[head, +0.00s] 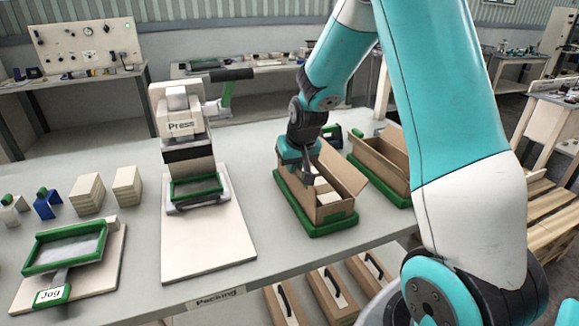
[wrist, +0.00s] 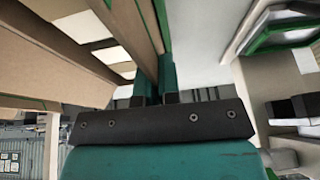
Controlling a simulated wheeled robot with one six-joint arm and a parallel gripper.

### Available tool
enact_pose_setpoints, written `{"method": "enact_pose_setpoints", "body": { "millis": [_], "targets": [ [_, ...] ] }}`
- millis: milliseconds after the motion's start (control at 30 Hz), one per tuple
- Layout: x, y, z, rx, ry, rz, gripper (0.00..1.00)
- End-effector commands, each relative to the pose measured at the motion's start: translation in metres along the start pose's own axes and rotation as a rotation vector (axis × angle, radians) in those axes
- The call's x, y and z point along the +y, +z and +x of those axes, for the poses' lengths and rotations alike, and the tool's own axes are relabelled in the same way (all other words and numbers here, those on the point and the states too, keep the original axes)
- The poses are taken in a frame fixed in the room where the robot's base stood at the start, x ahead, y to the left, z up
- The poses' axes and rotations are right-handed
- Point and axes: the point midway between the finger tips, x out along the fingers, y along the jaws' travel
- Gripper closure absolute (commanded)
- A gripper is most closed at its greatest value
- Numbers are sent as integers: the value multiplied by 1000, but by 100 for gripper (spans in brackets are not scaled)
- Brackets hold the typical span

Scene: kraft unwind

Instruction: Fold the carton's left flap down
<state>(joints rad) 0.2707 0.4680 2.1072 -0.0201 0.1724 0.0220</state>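The open brown carton (head: 335,209) sits in a green-rimmed tray (head: 316,231) on the bench. Its right flap (head: 343,170) stands up and leans outward. Pale contents (head: 322,187) show inside, and also in the wrist view (wrist: 75,25). My gripper (head: 305,180) is at the carton's left side, pointing down, and covers part of the left edge. In the wrist view its teal fingers (wrist: 156,75) are close together beside a narrow brown carton strip (wrist: 133,22). I cannot tell whether this strip is the left flap or the wall, or whether the fingers touch it.
A second open carton (head: 385,165) stands close on the right. The press (head: 186,130) on its pale board is to the left, with clear bench between. A green-framed jog (head: 66,248) lies at front left.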

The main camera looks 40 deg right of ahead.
Motion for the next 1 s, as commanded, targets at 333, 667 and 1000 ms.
{"method": "enact_pose_setpoints", "body": {
  "millis": [333,667,1000],
  "targets": [
    [18,1,3,0,-300,133,100],
    [27,4,8,-1,-570,242,100],
    [32,5,12,-1,-749,313,100]
  ]
}}
